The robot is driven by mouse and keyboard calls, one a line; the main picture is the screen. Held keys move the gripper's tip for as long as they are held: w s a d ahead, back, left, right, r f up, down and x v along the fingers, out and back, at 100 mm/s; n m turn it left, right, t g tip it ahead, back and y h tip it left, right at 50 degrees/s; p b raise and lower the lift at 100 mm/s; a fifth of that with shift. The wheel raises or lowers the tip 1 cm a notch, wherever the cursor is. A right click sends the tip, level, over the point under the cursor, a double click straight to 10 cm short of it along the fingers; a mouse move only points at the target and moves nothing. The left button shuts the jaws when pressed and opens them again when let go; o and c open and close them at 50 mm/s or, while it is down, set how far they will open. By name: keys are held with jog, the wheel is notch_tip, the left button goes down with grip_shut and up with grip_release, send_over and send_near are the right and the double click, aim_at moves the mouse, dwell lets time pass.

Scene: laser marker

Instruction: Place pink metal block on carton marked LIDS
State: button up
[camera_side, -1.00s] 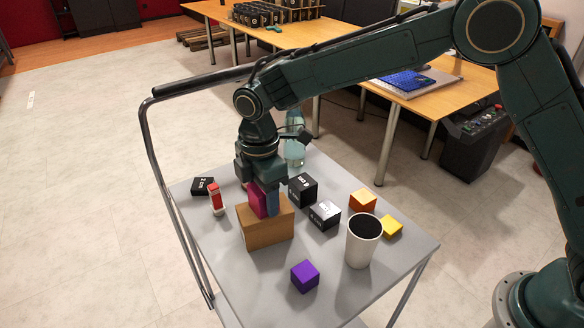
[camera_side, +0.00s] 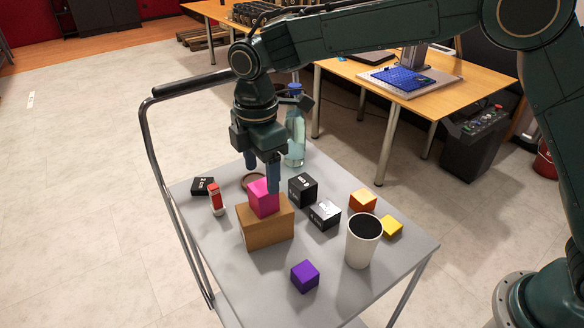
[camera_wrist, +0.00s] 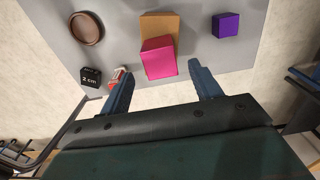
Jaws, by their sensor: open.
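The pink metal block (camera_side: 264,197) rests on top of the brown carton (camera_side: 267,230) on the cart. The wrist view also shows the pink block (camera_wrist: 158,58) on the carton (camera_wrist: 160,24); no LIDS marking is legible in either view. My gripper (camera_side: 262,174) is above and behind the block in the side view, empty, with its fingers apart. In the wrist view the open fingers of my gripper (camera_wrist: 160,82) are spread wider than the block, and the block lies beyond their tips.
The front left is clear.

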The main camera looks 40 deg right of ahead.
aim_at(263, 186)
jog(key=shift+r, duration=2.95)
jog(key=shift+d, duration=0.1)
jog(key=s+d+r+m+t, duration=0.1)
jog(key=s+d+r+m, duration=0.35)
jog(key=d, duration=0.35)
jog(key=s+d+r+m+t, duration=0.1)
jog(key=s+d+r+m, duration=0.4)
jog(key=d, duration=0.3)
jog(key=s+d+f+m+t, duration=0.1)
jog(key=s+d+m, duration=0.3)
jog(key=s, duration=0.5)
jog(key=s+d+f+m+t, duration=0.2)
jog(key=s+d+f+m, duration=0.2)
jog(key=s, duration=0.6)
jog(key=shift+d+t, duration=0.3)
jog(key=shift+d, duration=0.6)
